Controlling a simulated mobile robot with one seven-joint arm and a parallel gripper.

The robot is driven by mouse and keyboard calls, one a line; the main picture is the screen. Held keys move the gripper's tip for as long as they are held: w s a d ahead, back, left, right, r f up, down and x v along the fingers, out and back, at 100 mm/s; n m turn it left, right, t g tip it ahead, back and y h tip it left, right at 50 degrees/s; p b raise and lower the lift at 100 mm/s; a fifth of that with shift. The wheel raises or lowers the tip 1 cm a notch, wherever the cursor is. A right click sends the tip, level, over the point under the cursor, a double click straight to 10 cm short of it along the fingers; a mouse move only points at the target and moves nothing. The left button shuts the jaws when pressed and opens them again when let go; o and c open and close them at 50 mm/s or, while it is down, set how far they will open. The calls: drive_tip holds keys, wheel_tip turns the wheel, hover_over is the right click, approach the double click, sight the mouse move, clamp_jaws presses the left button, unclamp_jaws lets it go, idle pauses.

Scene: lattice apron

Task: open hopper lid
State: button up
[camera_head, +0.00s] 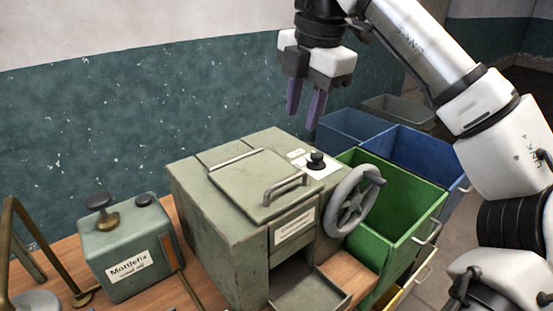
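The hopper lid (246,182) is a grey-green square panel on top of a green machine (204,220), and it lies flat and shut. A metal bar handle (285,189) stands on the lid near its front edge, and a long rod (235,161) runs along its back edge. My gripper (303,108) hangs above and behind the machine, pointing down. Its two purple fingers are apart with nothing between them. It is well clear of the lid and the handle.
A handwheel (354,201) and black knob (317,160) sit on the machine's right side. Green (410,207) and blue (401,147) bins stand to the right. A smaller labelled box (124,250) with knobs is at left. Air above the lid is free.

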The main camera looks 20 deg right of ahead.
sight(289, 178)
drive_tip(key=f+b, duration=0.1)
drive_tip(key=f, duration=0.3)
drive_tip(key=w+f+b, duration=0.1)
drive_tip(key=f+b, duration=0.1)
drive_tip(key=f, duration=0.3)
drive_tip(key=w+a+f+b, duration=0.1)
drive_tip(key=f, duration=0.3)
drive_tip(key=shift+w+f+b, duration=0.1)
drive_tip(key=shift+f+b, duration=0.15)
drive_tip(key=shift+b, duration=0.05)
clamp_jaws()
